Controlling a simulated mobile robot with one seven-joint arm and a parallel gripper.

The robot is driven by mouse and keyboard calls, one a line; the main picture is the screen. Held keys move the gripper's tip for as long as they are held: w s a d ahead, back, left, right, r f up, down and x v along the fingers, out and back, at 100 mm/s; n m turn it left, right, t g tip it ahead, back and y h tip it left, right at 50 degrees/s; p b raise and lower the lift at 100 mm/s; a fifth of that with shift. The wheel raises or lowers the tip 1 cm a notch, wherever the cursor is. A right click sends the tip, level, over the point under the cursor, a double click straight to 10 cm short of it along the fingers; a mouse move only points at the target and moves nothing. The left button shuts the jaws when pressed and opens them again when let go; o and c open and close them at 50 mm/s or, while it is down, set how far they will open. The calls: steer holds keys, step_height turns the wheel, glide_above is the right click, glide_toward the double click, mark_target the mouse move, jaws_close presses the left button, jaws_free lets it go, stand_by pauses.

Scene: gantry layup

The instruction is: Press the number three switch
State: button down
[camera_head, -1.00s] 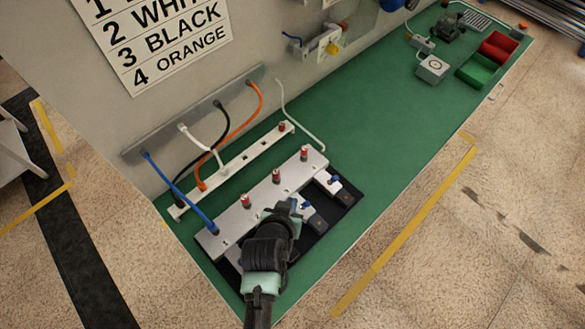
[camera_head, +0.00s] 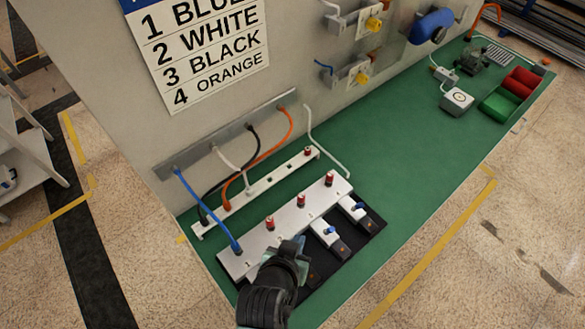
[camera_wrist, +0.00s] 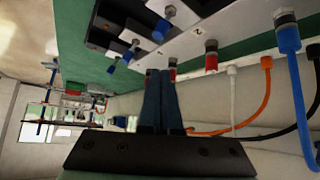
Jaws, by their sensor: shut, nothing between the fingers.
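The silver switch panel (camera_head: 285,228) on the green bench carries a row of red-topped posts and a blue plug at its left end. Two blue-levered switches show on its near side, the middle one (camera_head: 330,231) and the far-right one (camera_head: 358,207). Several blue levers (camera_wrist: 130,47) also show in the wrist view. A "2" is printed on the panel there; other numbers are too small to read surely. My gripper (camera_head: 297,243) is shut and empty, left of the middle switch, over the near side of the panel. Its fingers (camera_wrist: 161,75) hide part of the panel.
A wall sign (camera_head: 205,45) lists 1 blue, 2 white, 3 black, 4 orange. Behind the panel, a white strip (camera_head: 265,185) and coloured cables (camera_head: 280,140) run along the wall. The bench's middle is clear. Red and green bins (camera_head: 500,103) stand at the far end.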

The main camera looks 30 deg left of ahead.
steer(key=v, duration=0.4)
steer(key=shift+s+f, duration=0.1)
steer(key=shift+f, duration=0.1)
steer(key=shift+a, duration=0.1)
stand_by(0.3)
steer(key=w+d+r+m+t, duration=0.1)
steer(key=w+r+t, duration=0.3)
steer(key=r, duration=0.7)
steer(key=w+d+r+t+b, duration=0.1)
steer(key=w+d+r+t, duration=0.1)
steer(key=w+r, duration=0.65)
steer(key=w+d+r+m+t, duration=0.1)
steer(key=w+r+t, duration=0.2)
steer(key=r, duration=1)
steer(key=s+d+r+t, duration=0.2)
steer(key=s+r+t, duration=0.1)
steer(key=r, duration=0.7)
steer(key=s+d+r+t+h, duration=0.1)
steer(key=s+d+r+t, duration=0.2)
steer(key=r, duration=0.7)
steer(key=s+d+r+t, duration=0.3)
steer(key=s+r, duration=0.1)
steer(key=r, duration=0.6)
steer(key=shift+s+d+m+t+h+b, duration=0.15)
steer(key=shift+m+t+h+b, duration=0.15)
steer(key=shift+m+h+b, duration=0.1)
